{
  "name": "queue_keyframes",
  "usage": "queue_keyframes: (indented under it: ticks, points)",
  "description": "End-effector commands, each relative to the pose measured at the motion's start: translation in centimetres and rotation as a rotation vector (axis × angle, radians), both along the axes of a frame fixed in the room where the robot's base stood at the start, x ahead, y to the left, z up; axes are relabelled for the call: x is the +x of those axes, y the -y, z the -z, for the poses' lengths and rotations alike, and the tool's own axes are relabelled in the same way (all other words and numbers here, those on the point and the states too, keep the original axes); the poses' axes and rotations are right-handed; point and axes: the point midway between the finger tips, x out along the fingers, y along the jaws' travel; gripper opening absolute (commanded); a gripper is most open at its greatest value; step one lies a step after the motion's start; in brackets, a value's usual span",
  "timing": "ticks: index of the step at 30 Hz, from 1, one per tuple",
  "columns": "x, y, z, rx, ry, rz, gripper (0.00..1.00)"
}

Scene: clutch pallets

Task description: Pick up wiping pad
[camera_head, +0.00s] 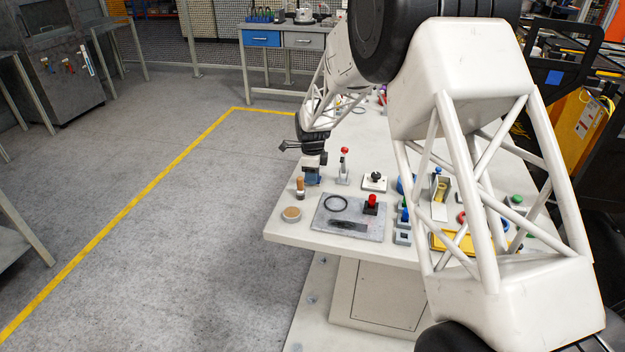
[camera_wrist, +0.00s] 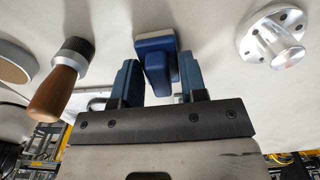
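A blue block with a narrower grip and a pale base edge, which looks like the wiping pad (camera_wrist: 155,45), stands on the white table in the wrist view. My gripper (camera_wrist: 161,84) is open, with one blue fingertip on each side of the pad's grip. I see no clear contact between fingers and grip. In the head view my gripper (camera_head: 313,163) is at the table's left edge, right over the blue pad (camera_head: 312,179). The pad is partly hidden there by the gripper.
A wooden-handled tool (camera_head: 300,188) stands close to the pad, with a round cork-coloured disc (camera_head: 291,214) in front. A silver lever with a red knob (camera_head: 343,167) is on the right. A grey plate (camera_head: 350,232) with a black ring lies nearer the front edge.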

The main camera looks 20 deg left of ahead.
Motion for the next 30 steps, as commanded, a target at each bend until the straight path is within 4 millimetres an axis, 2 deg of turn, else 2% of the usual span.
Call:
queue_keyframes:
  ticks: [1,4,5,17,26,30]
  points:
    - [0.0,0.0,0.0,0.000,0.000,0.000,0.31]
    - [0.0,0.0,0.0,0.000,0.000,0.000,0.16]
    - [0.0,0.0,0.0,0.000,0.000,0.000,0.14]
    - [0.0,0.0,-0.5,0.000,0.001,0.000,0.13]
    - [0.0,0.0,-3.4,0.001,0.003,0.000,0.13]
    - [-1.2,0.6,-3.8,0.000,0.001,0.000,0.13]
